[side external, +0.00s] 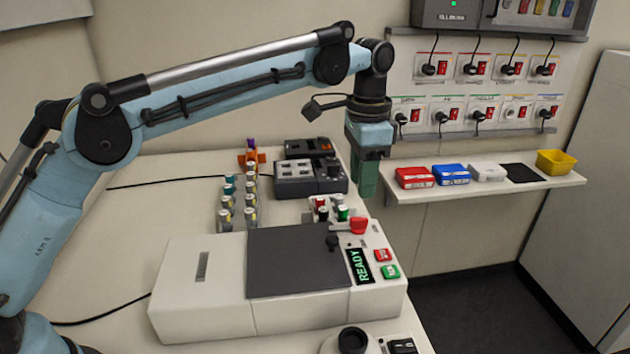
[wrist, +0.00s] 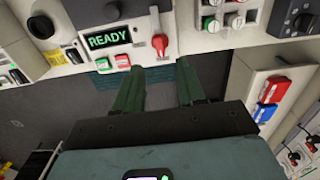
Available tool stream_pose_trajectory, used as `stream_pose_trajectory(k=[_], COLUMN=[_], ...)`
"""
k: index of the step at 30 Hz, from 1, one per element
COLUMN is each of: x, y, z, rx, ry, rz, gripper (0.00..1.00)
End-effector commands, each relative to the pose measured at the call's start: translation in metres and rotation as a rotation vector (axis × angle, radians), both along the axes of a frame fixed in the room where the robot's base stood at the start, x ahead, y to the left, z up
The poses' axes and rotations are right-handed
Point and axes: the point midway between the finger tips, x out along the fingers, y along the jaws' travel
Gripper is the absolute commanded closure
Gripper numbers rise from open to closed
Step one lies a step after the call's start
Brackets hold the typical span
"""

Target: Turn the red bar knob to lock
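The red bar knob (side external: 357,225) sits on the right end of the white machine (side external: 190,290), beside the green READY display (side external: 358,266). In the wrist view the red knob (wrist: 160,43) stands upright in the picture, its bar pointing roughly up and down. My gripper (side external: 367,195) points down, above and slightly behind the knob in the side view, apart from it. In the wrist view my gripper (wrist: 159,75) has its two green fingers spread with nothing between them, and the knob lies ahead of the gap. The markings around the knob are too small to read.
Red and green buttons (side external: 388,262) lie beside the display. Capped bottles (side external: 330,208) stand behind the machine, with a grey control box (side external: 305,178) farther back. A wall shelf (side external: 500,188) with coloured boxes is at the right. Space around my gripper looks free.

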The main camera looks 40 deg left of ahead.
Motion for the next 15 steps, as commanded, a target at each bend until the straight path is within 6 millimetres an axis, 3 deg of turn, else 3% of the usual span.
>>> stream_pose_trajectory(k=[6, 15], x=[0.001, 0.0], y=[0.0, 0.0], z=[0.025, 0.039], rx=[0.0, 0.0], ry=[0.0, 0.0], rz=[0.0, 0.0], gripper=[0.61, 0.61])
